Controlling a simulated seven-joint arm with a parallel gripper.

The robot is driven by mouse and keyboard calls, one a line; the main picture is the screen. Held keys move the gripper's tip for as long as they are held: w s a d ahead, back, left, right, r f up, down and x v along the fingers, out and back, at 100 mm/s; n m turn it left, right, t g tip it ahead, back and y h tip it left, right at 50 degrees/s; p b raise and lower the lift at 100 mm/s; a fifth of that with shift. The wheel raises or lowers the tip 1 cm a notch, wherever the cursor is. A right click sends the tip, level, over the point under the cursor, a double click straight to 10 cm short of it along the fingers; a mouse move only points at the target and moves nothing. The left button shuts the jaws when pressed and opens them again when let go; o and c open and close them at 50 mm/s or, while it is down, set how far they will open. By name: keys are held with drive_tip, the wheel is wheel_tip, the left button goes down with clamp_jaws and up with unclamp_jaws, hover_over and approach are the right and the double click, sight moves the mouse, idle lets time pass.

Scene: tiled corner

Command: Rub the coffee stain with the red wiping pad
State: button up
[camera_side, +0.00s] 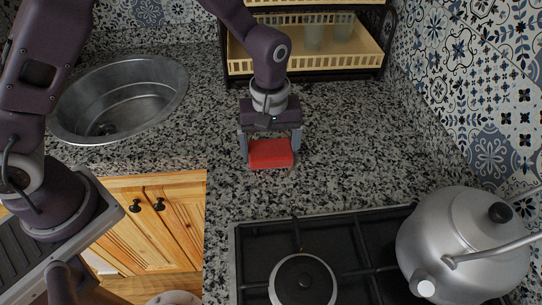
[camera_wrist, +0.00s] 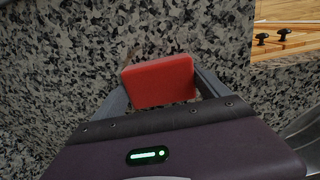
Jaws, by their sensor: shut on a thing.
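The red wiping pad (camera_side: 270,155) is a flat red block between the two fingers of my gripper (camera_side: 269,147), over the speckled granite counter. In the wrist view the red pad (camera_wrist: 160,82) sits between the grey fingers of my gripper (camera_wrist: 163,86), one at each side. My gripper is shut on the pad and points down. I cannot tell whether the pad's underside touches the counter. I cannot clearly make out the coffee stain against the speckled stone; the pad and gripper hide part of the counter.
A round steel sink (camera_side: 120,98) is at the left. A yellow dish rack (camera_side: 305,50) with glasses stands behind my gripper. A black stove (camera_side: 300,240) is in front, with a silver kettle (camera_side: 465,245) on its right. The counter right of the pad is clear.

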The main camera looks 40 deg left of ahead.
sight(281, 175)
drive_tip(key=shift+w+a, duration=3.2)
drive_tip(key=shift+w, duration=0.05)
drive_tip(key=shift+w+d, duration=0.5)
drive_tip(key=shift+d, duration=0.1)
drive_tip(key=shift+s+d, duration=0.15)
drive_tip(key=shift+d, duration=0.15)
drive_tip(key=shift+s+d, duration=4.55)
drive_tip(key=shift+s+d+r, duration=0.15)
wheel_tip(281, 175, up, 8)
